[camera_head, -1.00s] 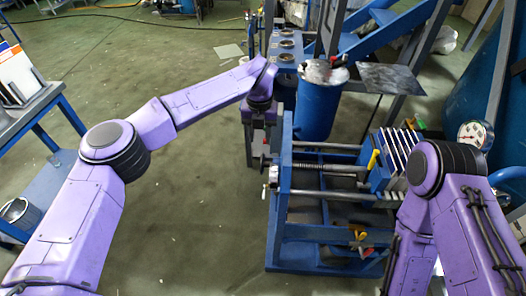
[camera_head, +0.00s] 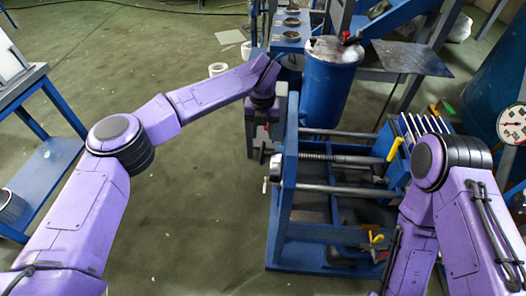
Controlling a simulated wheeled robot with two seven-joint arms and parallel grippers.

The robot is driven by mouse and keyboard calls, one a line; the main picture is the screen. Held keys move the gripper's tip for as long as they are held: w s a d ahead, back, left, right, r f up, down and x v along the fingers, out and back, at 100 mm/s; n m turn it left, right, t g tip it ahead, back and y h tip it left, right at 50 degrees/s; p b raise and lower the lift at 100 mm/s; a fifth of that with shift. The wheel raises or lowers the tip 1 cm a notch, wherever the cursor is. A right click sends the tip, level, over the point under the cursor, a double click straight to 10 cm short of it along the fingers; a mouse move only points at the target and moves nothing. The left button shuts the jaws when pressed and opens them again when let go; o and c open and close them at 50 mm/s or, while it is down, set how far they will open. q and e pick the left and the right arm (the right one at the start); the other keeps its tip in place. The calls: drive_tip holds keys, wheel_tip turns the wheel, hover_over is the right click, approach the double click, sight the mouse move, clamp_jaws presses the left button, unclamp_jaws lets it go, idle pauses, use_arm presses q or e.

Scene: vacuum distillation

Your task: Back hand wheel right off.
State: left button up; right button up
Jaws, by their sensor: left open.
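A blue press frame (camera_head: 288,215) stands right of centre, with a threaded screw (camera_head: 335,158) running across it. At the screw's left end is a small hand wheel (camera_head: 276,168), seen nearly edge-on, with a pale handle beside it. My left gripper (camera_head: 262,152) points down just left of and behind the wheel, by the frame's left upright. Its jaws are open; the fingertips are small and partly hidden, and I cannot tell whether they touch the wheel. My right arm comes in at the lower right, in front of the press, and its gripper is out of sight.
The press plates (camera_head: 420,128) stand at the right end, with a yellow handle (camera_head: 394,149) beside them. A blue drum (camera_head: 329,85) stands close behind the press. A gauge (camera_head: 512,124) is at the far right. The floor (camera_head: 190,220) left of the press is clear.

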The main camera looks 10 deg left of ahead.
sight(263, 143)
use_arm(q)
wheel_tip(263, 143, down, 8)
drive_tip(key=shift+f+p, duration=0.25)
drive_tip(key=shift+p, duration=0.35)
clamp_jaws()
drive_tip(key=g+b, duration=0.1)
drive_tip(key=b, duration=0.2)
drive_tip(key=f+g+b, duration=0.1)
drive_tip(key=b, duration=0.3)
drive_tip(key=shift+w+g, duration=0.15)
drive_tip(key=shift+g, duration=0.15)
drive_tip(key=shift+r+b, duration=0.1)
drive_tip(key=shift+b, duration=0.25)
drive_tip(key=shift+r, duration=0.3)
